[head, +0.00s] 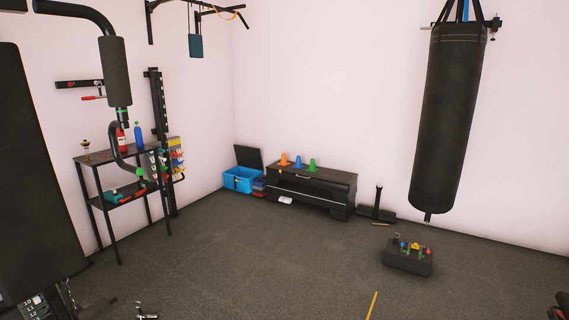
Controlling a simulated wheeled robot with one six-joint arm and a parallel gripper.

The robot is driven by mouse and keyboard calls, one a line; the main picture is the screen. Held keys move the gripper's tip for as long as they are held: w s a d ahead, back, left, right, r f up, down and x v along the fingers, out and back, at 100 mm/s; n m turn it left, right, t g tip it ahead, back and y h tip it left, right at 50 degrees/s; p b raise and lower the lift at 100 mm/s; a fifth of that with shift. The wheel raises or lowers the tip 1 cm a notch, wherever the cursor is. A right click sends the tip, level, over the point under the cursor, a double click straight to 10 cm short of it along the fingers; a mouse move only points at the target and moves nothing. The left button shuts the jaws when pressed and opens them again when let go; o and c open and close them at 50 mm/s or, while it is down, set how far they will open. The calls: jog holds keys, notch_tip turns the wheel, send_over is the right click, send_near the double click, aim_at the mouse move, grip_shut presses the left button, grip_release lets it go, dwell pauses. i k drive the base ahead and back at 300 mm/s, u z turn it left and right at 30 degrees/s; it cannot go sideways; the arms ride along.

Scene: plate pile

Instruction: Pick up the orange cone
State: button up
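A small orange cone (283,160) stands upright on top of a low black chest (330,178) against the back wall, across the room. It is the left one of a row of three, with a blue cone (298,162) and a green cone (311,165) to its right. Nothing covers the orange cone. I cannot make out my gripper in the head view.
A blue bin (239,180) with a raised dark lid stands left of the chest. A punching bag (449,118) hangs at right, near a dark box (408,261) with small coloured items. A shelf rack (110,190) stands at left. The middle floor (240,260) is largely clear.

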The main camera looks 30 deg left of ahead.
aim_at(283, 162)
jog(key=u, duration=1.4)
jog(key=i, duration=7.2)
jog(key=u, duration=0.8)
jog(key=i, duration=0.7)
jog(key=z, duration=2.1)
